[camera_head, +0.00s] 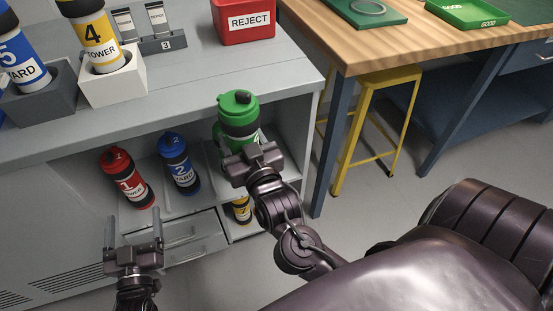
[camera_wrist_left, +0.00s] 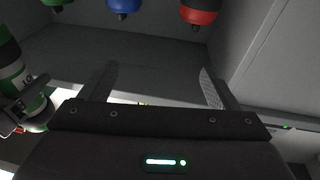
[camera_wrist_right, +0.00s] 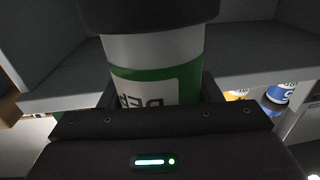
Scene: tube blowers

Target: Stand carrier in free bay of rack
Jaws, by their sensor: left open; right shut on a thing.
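My right gripper (camera_head: 250,162) is shut on a green carrier (camera_head: 238,112) with a black band, held upright in front of the counter's edge. In the right wrist view the carrier (camera_wrist_right: 155,72) fills the middle, with part of its label showing. My left gripper (camera_head: 134,230) is open and empty, low in front of the cabinet. In the open shelf space under the counter (camera_head: 80,165), which looks like the rack, a red carrier 1 (camera_head: 127,178) and a blue carrier 2 (camera_head: 178,163) stand. A yellow carrier (camera_head: 242,210) shows lower down, partly hidden. My right arm and the held carrier hide the shelf's right part.
On the counter, a yellow carrier 4 (camera_head: 98,42) stands in a white holder (camera_head: 115,83) and a blue carrier 5 (camera_head: 22,62) in a grey one. A red REJECT bin (camera_head: 244,23) is behind. A wooden table (camera_head: 400,40) and yellow stool (camera_head: 362,110) stand right.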

